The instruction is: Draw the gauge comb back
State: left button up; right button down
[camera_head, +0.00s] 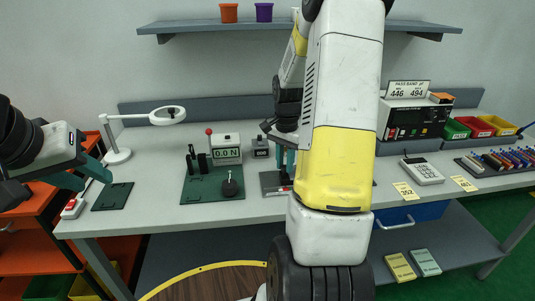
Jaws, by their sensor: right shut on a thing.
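My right gripper (284,166), with teal fingers, points down over a grey plate (270,180) on the bench. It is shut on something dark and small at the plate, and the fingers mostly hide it. I take this to be the gauge comb, but its shape and teeth cannot be made out. My own large white and yellow arm covers the area right of the gripper. My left gripper (82,173) hangs at the left end of the bench, above the front left corner. Its teal fingers are spread apart with nothing between them.
Left of the plate, a green base (213,183) carries a 0.0 N readout (227,153) and dark posts. A small grey display box (260,147) stands behind the plate. A ring lamp (167,115) and dark green mat (113,196) are further left. A calculator-like device (422,171) sits right.

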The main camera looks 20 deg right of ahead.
jog(key=shift+a, duration=0.1)
dwell(0.7)
jog(key=shift+w+a, duration=0.2)
jog(key=shift+a, duration=0.4)
jog(key=shift+w+a, duration=0.15)
jog(key=shift+a, duration=0.45)
jog(key=c, duration=1.2)
grip_release()
jog(key=shift+a, duration=0.1)
notch_tip(320, 180, up, 8)
